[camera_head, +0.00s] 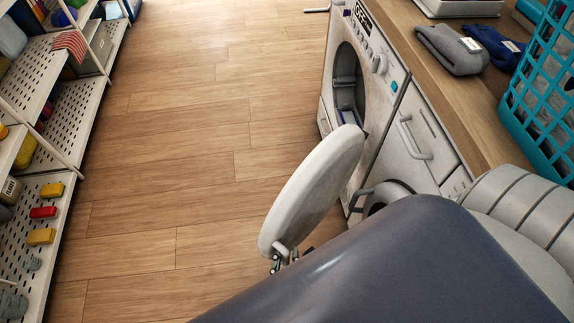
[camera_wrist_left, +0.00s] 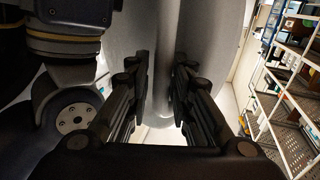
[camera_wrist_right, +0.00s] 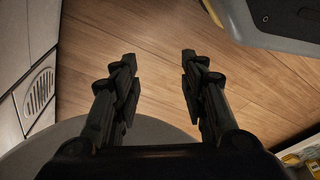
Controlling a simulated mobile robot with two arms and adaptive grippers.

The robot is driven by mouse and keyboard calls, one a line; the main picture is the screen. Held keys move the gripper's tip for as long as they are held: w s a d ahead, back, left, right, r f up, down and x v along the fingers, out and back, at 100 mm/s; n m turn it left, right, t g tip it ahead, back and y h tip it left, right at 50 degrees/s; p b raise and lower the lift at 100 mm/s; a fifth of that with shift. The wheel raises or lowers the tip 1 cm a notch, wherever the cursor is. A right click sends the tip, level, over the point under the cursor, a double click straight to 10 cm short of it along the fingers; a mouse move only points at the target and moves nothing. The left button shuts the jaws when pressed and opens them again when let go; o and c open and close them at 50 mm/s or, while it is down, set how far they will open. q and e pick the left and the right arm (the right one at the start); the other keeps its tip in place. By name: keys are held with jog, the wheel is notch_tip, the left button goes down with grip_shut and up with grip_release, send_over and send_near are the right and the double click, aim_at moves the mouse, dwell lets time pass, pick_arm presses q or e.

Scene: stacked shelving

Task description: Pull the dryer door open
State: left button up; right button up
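The dryer (camera_head: 388,85) is white and stands under the wooden counter, its round opening facing the aisle. Its round white door (camera_head: 318,185) stands wide open, swung out over the floor. My left gripper (camera_head: 284,256) is at the handle on the door's free edge, small and partly hidden in the head view.
A shelf rack (camera_head: 75,125) with colored items lines the left side. The wooden floor (camera_head: 190,150) between is clear. The counter (camera_head: 440,70) holds folded grey cloth (camera_head: 450,50), dark blue cloth (camera_head: 490,45) and a teal basket (camera_head: 545,95). Another machine sits below, partly hidden by my body.

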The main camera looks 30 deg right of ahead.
pick_arm(q)
jog(key=v, duration=1.1)
jog(key=shift+s, duration=0.15)
jog(key=shift+a, duration=0.1)
